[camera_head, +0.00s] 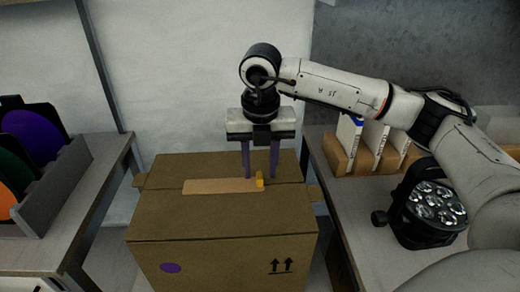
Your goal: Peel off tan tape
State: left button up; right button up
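A brown cardboard box (190,220) stands in the middle of the view with its top closed. A strip of tan tape (215,186) lies along the middle of the top. A small yellow piece (260,180) stands at the tape's right end. My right gripper (260,176) points down over the right part of the box top. Its two purple fingers are apart, close to the tape's right end and the yellow piece. I cannot tell whether the fingertips touch the box. My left gripper is out of view.
A par can light (432,208) stands on the right table, in front of a wooden rack (345,152) holding white panels. The left table (110,160) carries a grey holder with coloured discs (30,135). A white wall stands behind the box.

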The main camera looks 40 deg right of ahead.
jog(key=shift+w+d+f, duration=0.1)
jog(key=shift+f, duration=0.9)
grip_shut()
jog(key=c, duration=0.8)
grip_release()
grip_shut()
